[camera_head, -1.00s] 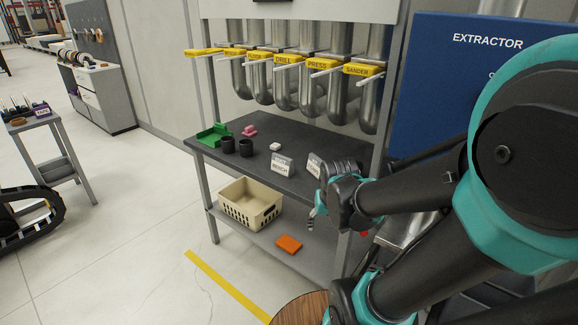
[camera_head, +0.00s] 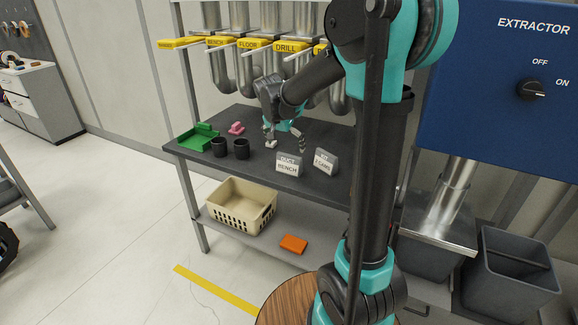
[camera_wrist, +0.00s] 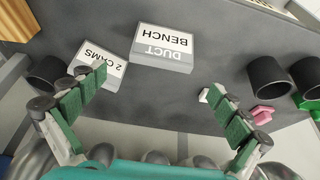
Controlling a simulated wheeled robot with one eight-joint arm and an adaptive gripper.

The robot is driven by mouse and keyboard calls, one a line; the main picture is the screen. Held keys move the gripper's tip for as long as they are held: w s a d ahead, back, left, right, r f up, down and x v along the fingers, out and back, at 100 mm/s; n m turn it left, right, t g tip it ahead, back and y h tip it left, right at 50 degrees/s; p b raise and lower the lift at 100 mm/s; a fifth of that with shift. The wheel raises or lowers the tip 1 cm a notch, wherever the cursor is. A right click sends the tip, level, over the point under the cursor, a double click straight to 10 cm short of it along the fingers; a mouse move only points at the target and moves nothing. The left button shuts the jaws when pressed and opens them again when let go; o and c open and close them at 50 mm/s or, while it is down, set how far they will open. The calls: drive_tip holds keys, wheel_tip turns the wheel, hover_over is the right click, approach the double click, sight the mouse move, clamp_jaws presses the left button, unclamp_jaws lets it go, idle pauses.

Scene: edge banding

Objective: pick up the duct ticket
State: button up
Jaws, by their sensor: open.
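The duct ticket (camera_head: 289,166) is a grey wedge-shaped holder with a white face reading DUCT BENCH. It stands on the dark bench top and also shows upside down in the wrist view (camera_wrist: 163,47). My gripper (camera_head: 286,141) is open and empty, just behind the ticket in the head view. In the wrist view my gripper's fingers (camera_wrist: 158,82) are spread wide, with the ticket ahead, between their lines and apart from both. A second ticket, reading 2 CAMS (camera_head: 325,161), stands to the right; one finger partly covers it in the wrist view.
A small white block (camera_head: 271,144) lies by one finger. Two black cups (camera_head: 241,149), a pink piece (camera_head: 236,128) and a green tray (camera_head: 190,142) stand to the left. Below are a beige crate (camera_head: 240,207) and an orange block (camera_head: 293,244). Yellow-tagged ducts (camera_head: 291,46) hang above.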

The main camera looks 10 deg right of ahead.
sight(288, 158)
drive_tip(key=x, duration=0.5)
drive_tip(key=shift+f, duration=0.1)
drive_tip(key=shift+a+x, duration=0.15)
drive_tip(key=shift+x, duration=1.1)
drive_tip(key=shift+a+x, duration=0.15)
drive_tip(key=shift+x, duration=1.15)
drive_tip(key=shift+s, duration=0.2)
drive_tip(key=shift+c, duration=0.2)
drive_tip(key=c, duration=0.7)
